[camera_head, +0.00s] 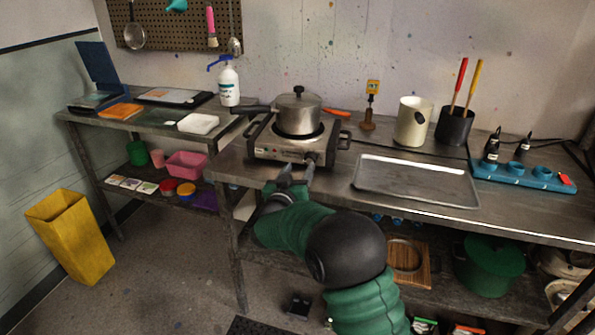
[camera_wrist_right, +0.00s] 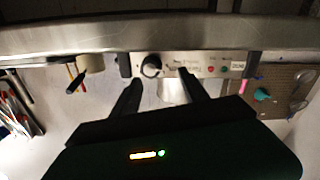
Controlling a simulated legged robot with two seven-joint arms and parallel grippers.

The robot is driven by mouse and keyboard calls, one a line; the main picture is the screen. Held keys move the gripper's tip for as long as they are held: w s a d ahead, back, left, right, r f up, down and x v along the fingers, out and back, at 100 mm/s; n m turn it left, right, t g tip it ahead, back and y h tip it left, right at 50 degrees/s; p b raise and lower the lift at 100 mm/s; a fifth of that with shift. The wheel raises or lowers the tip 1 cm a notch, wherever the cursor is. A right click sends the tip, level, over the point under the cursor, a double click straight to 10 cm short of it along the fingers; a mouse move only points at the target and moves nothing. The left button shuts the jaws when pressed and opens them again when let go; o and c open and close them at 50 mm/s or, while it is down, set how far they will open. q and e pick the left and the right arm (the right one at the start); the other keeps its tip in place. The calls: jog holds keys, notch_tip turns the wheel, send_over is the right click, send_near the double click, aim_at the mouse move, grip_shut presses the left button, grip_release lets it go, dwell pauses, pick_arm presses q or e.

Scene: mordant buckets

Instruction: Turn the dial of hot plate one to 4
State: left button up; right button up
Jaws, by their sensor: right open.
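The hot plate (camera_head: 277,150) stands near the front edge of the left part of the steel table, with a lidded steel pot (camera_head: 298,114) on it. Its dial (camera_head: 311,158) is on the front panel. In the right wrist view, the black dial (camera_wrist_right: 151,66) lies just beyond and between the fingertips; its pointer setting is too small to read. My right gripper (camera_head: 297,173) is open and empty in front of the panel; it also shows in the right wrist view (camera_wrist_right: 159,78). I cannot tell whether a finger touches the dial. My left gripper is not in view.
A metal tray (camera_head: 418,196) lies right of the hot plate. A white pump bottle (camera_head: 229,86) stands on the left table.

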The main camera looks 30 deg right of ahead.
jog(key=shift+d+f, duration=0.25)
jog(key=shift+d, duration=0.4)
jog(key=shift+d+f, duration=0.25)
jog(key=shift+d, duration=0.35)
jog(key=c, duration=0.5)
jog(key=shift+d+f, duration=0.1)
jog(key=shift+d, duration=0.1)
jog(key=shift+c, duration=1.2)
jog(key=shift+a, duration=0.15)
jog(key=shift+c, duration=1)
jog(key=shift+a+r, duration=0.25)
jog(key=shift+a, duration=0.25)
jog(key=shift+a+r, duration=0.25)
jog(key=shift+a, duration=0.25)
grip_shut()
jog(key=shift+d+f, duration=0.3)
jog(key=shift+d, duration=0.45)
jog(key=shift+a+r, duration=0.2)
jog(key=shift+a, duration=0.3)
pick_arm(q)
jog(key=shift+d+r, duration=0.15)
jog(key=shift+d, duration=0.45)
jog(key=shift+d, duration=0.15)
pick_arm(e)
jog(key=shift+c, duration=0.4)
grip_release()
jog(key=shift+d+f, duration=0.1)
jog(key=shift+d, duration=0.15)
